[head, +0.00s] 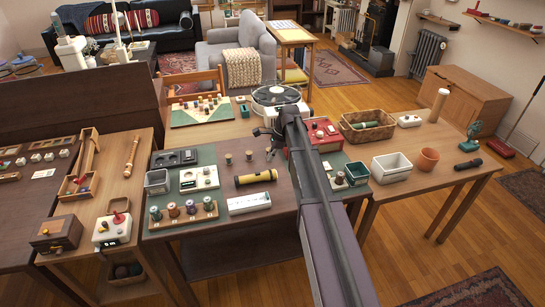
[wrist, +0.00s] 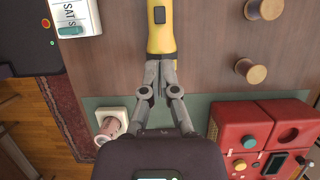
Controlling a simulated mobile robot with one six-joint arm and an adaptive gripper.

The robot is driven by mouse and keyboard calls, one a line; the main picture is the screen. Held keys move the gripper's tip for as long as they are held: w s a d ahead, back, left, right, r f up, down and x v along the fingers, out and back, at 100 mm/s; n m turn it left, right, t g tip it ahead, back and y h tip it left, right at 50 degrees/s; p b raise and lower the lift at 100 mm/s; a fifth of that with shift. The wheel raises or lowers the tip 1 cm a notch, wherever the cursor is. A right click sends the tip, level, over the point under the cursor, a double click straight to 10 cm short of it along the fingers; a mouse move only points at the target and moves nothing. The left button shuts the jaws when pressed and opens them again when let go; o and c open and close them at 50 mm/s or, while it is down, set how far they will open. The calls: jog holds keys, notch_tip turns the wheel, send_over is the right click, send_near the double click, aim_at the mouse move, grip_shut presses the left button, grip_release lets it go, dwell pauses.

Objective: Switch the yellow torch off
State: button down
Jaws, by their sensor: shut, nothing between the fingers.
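The yellow torch (head: 256,177) lies on the dark table top in the head view, between two wooden spools and a white box. In the wrist view the torch (wrist: 160,35) points down the picture from the top edge, with a dark switch patch (wrist: 159,15) on its upper side. I cannot tell whether its lamp is lit. My gripper (wrist: 160,64) is shut and empty, its fingertips over the torch's near end. I cannot tell whether they touch it.
The white lettered box (wrist: 76,18) lies left of the torch, and spools (wrist: 251,71) stand to its right. A red box with buttons (wrist: 262,135) is at the lower right. A white cup holder (wrist: 112,119) is at the lower left. Bare table surrounds the torch.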

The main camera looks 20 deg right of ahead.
aim_at(257, 173)
jog(key=shift+b+x, duration=2.55)
jog(key=shift+x, duration=0.5)
jog(key=shift+a, duration=1.3)
jog(key=shift+r, duration=0.15)
jog(key=p+v, duration=0.6)
jog(key=shift+r, duration=0.25)
jog(key=shift+p+v, duration=1.65)
jog(key=shift+d+f, duration=0.1)
jog(key=shift+d, duration=0.05)
